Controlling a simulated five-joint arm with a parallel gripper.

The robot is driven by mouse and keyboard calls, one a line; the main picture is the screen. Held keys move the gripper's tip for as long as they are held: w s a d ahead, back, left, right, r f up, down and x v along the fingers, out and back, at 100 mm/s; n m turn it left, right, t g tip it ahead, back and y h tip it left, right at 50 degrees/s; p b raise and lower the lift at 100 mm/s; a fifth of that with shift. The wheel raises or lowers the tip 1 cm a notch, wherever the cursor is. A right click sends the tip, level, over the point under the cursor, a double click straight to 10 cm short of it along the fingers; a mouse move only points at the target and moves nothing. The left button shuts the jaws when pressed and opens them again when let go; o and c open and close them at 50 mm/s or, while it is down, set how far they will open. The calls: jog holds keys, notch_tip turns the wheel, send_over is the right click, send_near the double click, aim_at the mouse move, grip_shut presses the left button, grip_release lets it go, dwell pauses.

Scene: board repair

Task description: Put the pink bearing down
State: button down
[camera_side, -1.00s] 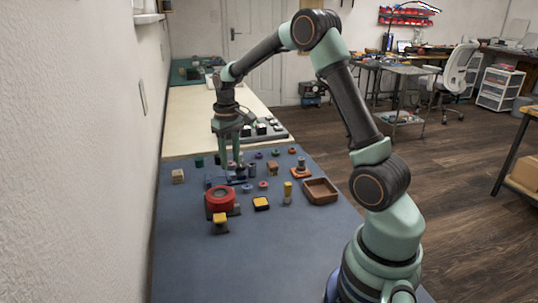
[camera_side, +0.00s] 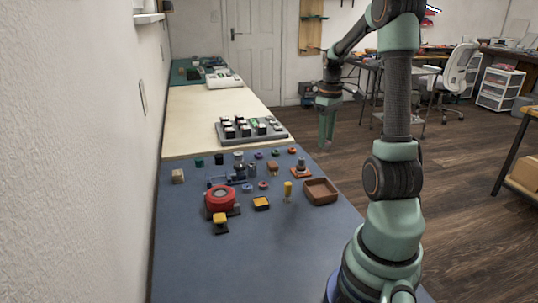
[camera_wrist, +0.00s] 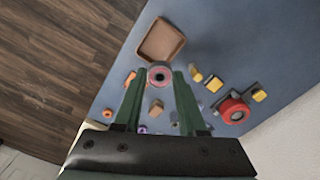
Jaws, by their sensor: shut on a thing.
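The pink bearing (camera_wrist: 159,75), a pinkish ring with a dark centre, sits between my fingertips in the wrist view. My gripper (camera_wrist: 157,84) is shut on it. In the side view, my gripper (camera_side: 326,142) points down, raised to the right of the blue mat's far right edge, with wooden floor behind it. The bearing is too small to make out at the fingertips there.
A brown open tray (camera_side: 321,191) lies at the mat's right edge and shows empty in the wrist view (camera_wrist: 160,41). A red round spool-like part (camera_side: 220,199), yellow-topped pieces (camera_side: 261,203) and several small rings crowd the blue mat (camera_side: 290,255). Its front is clear.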

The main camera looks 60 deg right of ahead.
aim_at(320, 194)
notch_tip(320, 194, down, 17)
jog(key=shift+r, duration=0.2)
jog(key=shift+f, duration=0.1)
dwell(0.3)
jog(key=c, duration=0.8)
grip_release()
jog(key=shift+o, duration=0.2)
notch_tip(320, 194, up, 12)
jog(key=w+a+r+n+t+h, duration=0.1)
jog(key=w+a+r, duration=0.3)
jog(key=a, duration=0.3)
jog(key=w+a+r+t, duration=0.1)
jog(key=w+a+r, duration=0.3)
jog(key=a, duration=0.2)
jog(key=a+r+n+t, duration=0.1)
jog(key=a+r, duration=0.1)
jog(key=a, duration=0.7)
jog(key=s+a+r+n+t+y, duration=0.1)
jog(key=a+r+t, duration=0.1)
jog(key=a, duration=0.8)
jog(key=shift+s+a+t, duration=0.15)
jog(key=shift+a+t, duration=0.15)
